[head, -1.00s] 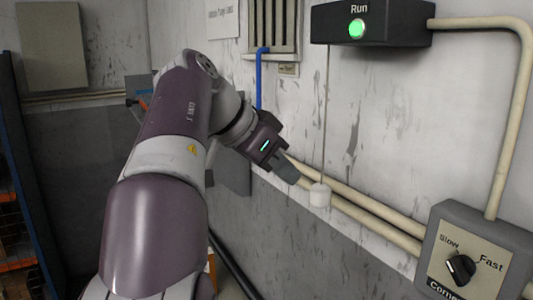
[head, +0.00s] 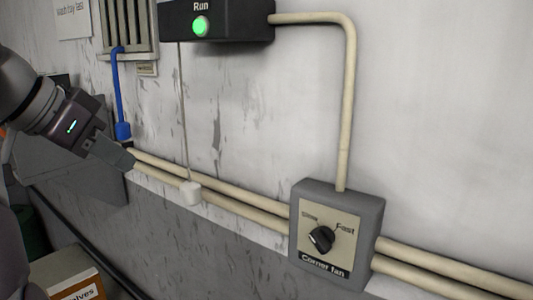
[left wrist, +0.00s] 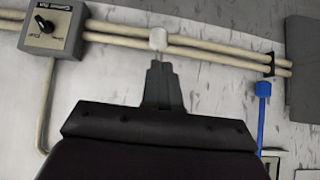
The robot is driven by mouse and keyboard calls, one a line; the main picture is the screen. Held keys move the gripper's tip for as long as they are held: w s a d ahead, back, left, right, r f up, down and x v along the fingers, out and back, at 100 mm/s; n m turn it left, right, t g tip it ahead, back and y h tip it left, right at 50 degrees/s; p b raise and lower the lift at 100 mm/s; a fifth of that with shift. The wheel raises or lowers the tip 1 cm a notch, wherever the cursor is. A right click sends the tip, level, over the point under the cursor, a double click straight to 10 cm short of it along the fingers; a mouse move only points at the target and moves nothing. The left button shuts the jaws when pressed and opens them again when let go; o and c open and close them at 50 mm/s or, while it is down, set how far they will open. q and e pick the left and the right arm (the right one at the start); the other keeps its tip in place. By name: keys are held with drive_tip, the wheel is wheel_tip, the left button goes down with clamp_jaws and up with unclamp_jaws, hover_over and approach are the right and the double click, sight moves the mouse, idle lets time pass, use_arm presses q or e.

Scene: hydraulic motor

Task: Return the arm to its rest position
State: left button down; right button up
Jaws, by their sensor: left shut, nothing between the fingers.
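My left gripper (head: 128,160) is at the left of the head view, its fingers shut and empty, pointing right and down. It also shows in the left wrist view (left wrist: 159,66), with the fingers together. A white pull-cord knob (head: 190,193) hangs on a cord just right of the fingertips in the head view. In the left wrist view the knob (left wrist: 158,39) appears just beyond the fingertips; I cannot tell how wide the gap is. My right gripper is in neither view.
A black box with a lit green Run light (head: 201,27) is on the wall. A corner fan dial box (head: 334,270) is at right. Beige pipes (head: 240,199) run along the wall. A blue handle (head: 122,131) hangs beyond the gripper.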

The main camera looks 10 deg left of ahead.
use_arm(q)
drive_tip(key=w+a+r+m+t+y+b, duration=0.1)
drive_tip(key=w+a+r+m+t, duration=0.1)
drive_tip(key=w+a+t, duration=0.3)
drive_tip(key=w+a+r+m+t+y+b, duration=0.1)
drive_tip(key=w+a+r+t, duration=0.2)
drive_tip(key=w+t, duration=0.35)
drive_tip(key=w+a+f+n+g+y+b, duration=0.1)
drive_tip(key=a+f+n+g+y+b, duration=0.15)
drive_tip(key=f, duration=0.75)
drive_tip(key=w+a+f+n+g+y+b, duration=0.1)
drive_tip(key=f+n+g+y, duration=0.25)
drive_tip(key=f, duration=0.75)
drive_tip(key=w+a+f+n+g+y+b, duration=0.2)
drive_tip(key=f+n, duration=0.1)
drive_tip(key=f, duration=0.7)
drive_tip(key=s+d+f+g+h+b, duration=0.2)
drive_tip(key=s+d+f, duration=0.4)
drive_tip(key=d+f, duration=0.3)
drive_tip(key=s+d+f+m+g+h+b, duration=0.1)
drive_tip(key=s+d+f+g+b, duration=0.4)
drive_tip(key=f, duration=1.2)
drive_tip(key=s+d+f+g+h+b, duration=0.3)
drive_tip(key=s+d+f, duration=0.5)
drive_tip(key=d+f, duration=0.5)
drive_tip(key=shift+s+f+m+h+b, duration=0.2)
drive_tip(key=shift+s+m+h+b, duration=0.15)
drive_tip(key=shift+b, duration=0.5)
